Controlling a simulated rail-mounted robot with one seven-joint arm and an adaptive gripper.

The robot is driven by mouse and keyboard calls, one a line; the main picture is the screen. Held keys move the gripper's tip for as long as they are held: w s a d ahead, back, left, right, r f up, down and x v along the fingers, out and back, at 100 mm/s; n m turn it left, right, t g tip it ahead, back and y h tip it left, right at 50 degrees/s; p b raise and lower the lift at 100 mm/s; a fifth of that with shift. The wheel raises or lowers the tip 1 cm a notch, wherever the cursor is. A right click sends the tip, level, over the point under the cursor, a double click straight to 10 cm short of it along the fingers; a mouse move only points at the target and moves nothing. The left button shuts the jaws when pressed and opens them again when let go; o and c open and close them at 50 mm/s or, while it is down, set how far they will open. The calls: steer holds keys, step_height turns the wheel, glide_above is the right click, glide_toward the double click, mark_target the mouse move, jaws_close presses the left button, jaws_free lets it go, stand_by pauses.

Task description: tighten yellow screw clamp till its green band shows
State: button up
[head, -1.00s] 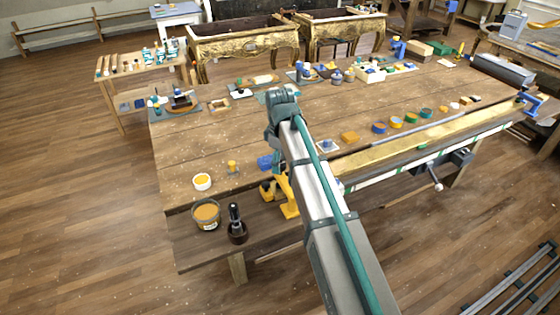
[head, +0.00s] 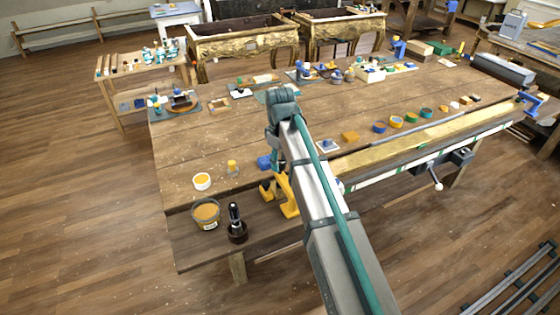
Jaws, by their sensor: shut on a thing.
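The yellow screw clamp (head: 288,196) sits at the front edge of the wooden workbench, left of my arm. My arm's link covers part of it. A black-and-yellow part (head: 266,189) is beside it, and a small blue piece (head: 264,162) lies just behind. My gripper (head: 277,158) points down at the clamp from behind the link and is mostly hidden. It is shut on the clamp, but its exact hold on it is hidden. I cannot make out a green band on the clamp.
An orange-filled pot (head: 206,214) and a dark bottle (head: 237,225) stand in front. Colored tins (head: 396,122) line the right. The left middle is clear.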

steer(key=m, duration=0.5)
steer(key=shift+m, duration=0.3)
steer(key=m, duration=0.5)
steer(key=shift+w, duration=0.15)
steer(key=m, duration=0.4)
steer(key=shift+r+m, duration=0.1)
steer(key=shift+m, duration=0.3)
steer(key=m, duration=1.1)
steer(key=shift+w, duration=0.1)
steer(key=m, duration=0.5)
steer(key=shift+a, duration=0.1)
steer(key=m, duration=0.5)
steer(key=shift+m, duration=0.4)
steer(key=m, duration=0.4)
steer(key=shift+m+b, duration=0.3)
